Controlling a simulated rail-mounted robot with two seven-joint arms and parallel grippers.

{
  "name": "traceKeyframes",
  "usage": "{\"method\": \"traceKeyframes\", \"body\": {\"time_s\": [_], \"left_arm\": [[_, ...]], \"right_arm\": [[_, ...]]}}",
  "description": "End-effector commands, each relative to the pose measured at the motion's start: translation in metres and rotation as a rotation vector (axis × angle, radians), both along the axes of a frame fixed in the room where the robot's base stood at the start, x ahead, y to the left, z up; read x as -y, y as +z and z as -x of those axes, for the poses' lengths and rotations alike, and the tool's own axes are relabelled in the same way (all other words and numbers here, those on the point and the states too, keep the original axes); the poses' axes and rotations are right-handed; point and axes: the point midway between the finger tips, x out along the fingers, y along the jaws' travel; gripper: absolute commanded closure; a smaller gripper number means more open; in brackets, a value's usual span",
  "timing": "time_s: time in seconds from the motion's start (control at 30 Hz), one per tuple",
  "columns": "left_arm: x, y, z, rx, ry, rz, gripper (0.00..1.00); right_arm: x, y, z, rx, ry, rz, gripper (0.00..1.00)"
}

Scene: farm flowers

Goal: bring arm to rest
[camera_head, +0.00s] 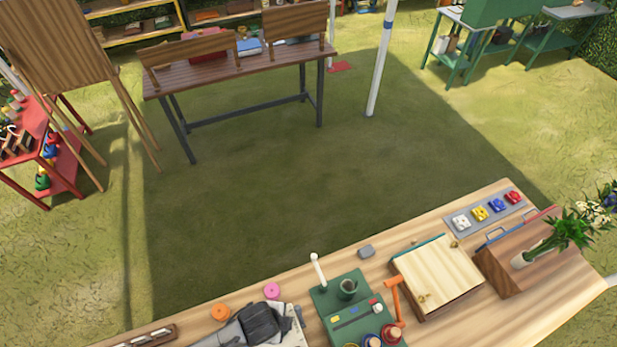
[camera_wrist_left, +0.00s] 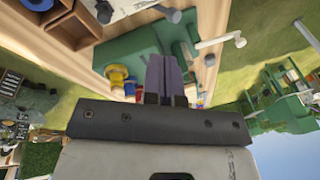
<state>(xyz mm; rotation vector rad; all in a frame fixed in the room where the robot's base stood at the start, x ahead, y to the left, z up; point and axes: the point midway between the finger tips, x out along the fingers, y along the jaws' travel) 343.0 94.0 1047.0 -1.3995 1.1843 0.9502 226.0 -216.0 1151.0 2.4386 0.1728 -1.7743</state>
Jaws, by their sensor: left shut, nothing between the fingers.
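My left gripper (camera_head: 290,322) is low in the head view, above the wooden workbench (camera_head: 540,300), just left of a green board (camera_head: 330,306). In the left wrist view its two fingers (camera_wrist_left: 166,76) are together with nothing between them. The green board also shows in the left wrist view (camera_wrist_left: 128,48), beyond the fingers. It carries a dark cup (camera_head: 347,289) and a white-topped post (camera_head: 317,268). My right gripper is in neither view.
An orange ring (camera_head: 220,311) and a pink ring (camera_head: 272,290) lie near the gripper.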

Motion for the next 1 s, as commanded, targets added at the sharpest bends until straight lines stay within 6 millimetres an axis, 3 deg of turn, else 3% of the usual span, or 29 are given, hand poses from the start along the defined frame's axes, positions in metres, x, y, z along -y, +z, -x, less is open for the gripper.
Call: {"method": "traceKeyframes", "body": {"time_s": [0.1,0.17,0.4,0.53,0.63,0.73,0.9,1.0], "left_arm": [[-0.007,0.001,0.000,-0.021,0.155,-0.015,1.00],[-0.007,0.013,-0.002,-0.002,0.246,-0.010,1.00],[-0.021,0.122,-0.057,0.195,0.638,0.174,1.00],[-0.040,0.171,-0.057,0.246,0.841,0.299,1.00],[-0.065,0.194,-0.043,0.258,0.990,0.363,1.00],[-0.092,0.201,-0.018,0.242,1.127,0.394,1.00],[-0.124,0.183,0.035,0.147,1.309,0.362,1.00],[-0.129,0.165,0.066,0.074,1.367,0.316,1.00]], "right_arm": [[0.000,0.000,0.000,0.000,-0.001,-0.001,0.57],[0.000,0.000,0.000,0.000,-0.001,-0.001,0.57],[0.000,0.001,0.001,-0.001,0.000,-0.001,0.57],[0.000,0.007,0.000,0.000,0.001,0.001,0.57],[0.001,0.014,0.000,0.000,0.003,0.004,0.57],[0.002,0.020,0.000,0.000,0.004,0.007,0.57],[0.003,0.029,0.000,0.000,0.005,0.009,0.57],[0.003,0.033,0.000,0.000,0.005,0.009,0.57]]}}
